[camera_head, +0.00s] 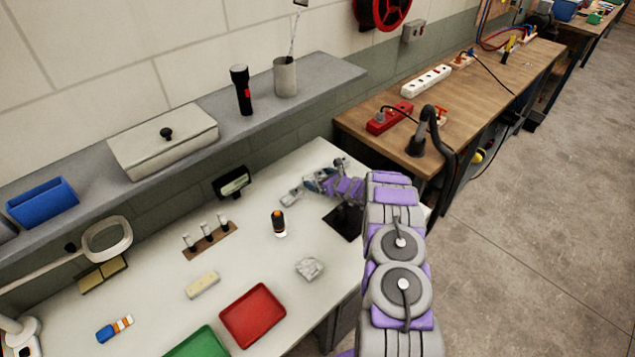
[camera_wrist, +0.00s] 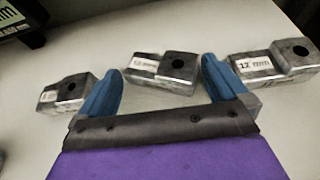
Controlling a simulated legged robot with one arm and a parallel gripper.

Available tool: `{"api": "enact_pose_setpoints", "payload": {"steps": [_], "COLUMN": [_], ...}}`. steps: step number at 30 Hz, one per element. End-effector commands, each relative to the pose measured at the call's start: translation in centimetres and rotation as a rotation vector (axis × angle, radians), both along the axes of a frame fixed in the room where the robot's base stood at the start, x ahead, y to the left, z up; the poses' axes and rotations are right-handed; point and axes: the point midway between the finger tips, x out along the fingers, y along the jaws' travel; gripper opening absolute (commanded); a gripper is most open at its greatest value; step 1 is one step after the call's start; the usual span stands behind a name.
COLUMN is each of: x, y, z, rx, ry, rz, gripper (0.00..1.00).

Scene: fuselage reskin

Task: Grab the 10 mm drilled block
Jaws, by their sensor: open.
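Three grey metal blocks, each with a hole in its top and a white label, stand in a row in the wrist view. The middle block (camera_wrist: 165,70) has a label that appears to read 10 mm. The right block (camera_wrist: 275,62) reads 12 mm; the left block (camera_wrist: 66,93) has a label too small to read surely. My gripper (camera_wrist: 162,76) is open, with blue fingers apart and nothing between them. The middle block is just ahead of the gap between the fingertips. In the head view my gripper (camera_head: 312,186) is low over the white table, by a small metal block (camera_head: 290,197).
The white table (camera_head: 150,290) also holds a dark display (camera_head: 232,182), an orange-capped bottle (camera_head: 279,224), a stand with upright pins (camera_head: 209,240), a crumpled grey piece (camera_head: 309,268), a red tray (camera_head: 252,315) and a green tray (camera_head: 197,343). A shelf (camera_head: 320,75) runs behind.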

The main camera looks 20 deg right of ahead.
Motion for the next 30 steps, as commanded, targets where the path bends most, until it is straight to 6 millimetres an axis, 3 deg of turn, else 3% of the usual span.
{"api": "enact_pose_setpoints", "payload": {"steps": [11,30], "x": [0.62,0.61], "y": [0.34,0.38], "z": [-0.39,-0.33], "rx": [0.002,0.001], "ry": [0.003,0.002], "rz": [0.001,0.001], "gripper": [1.0,0.39]}}
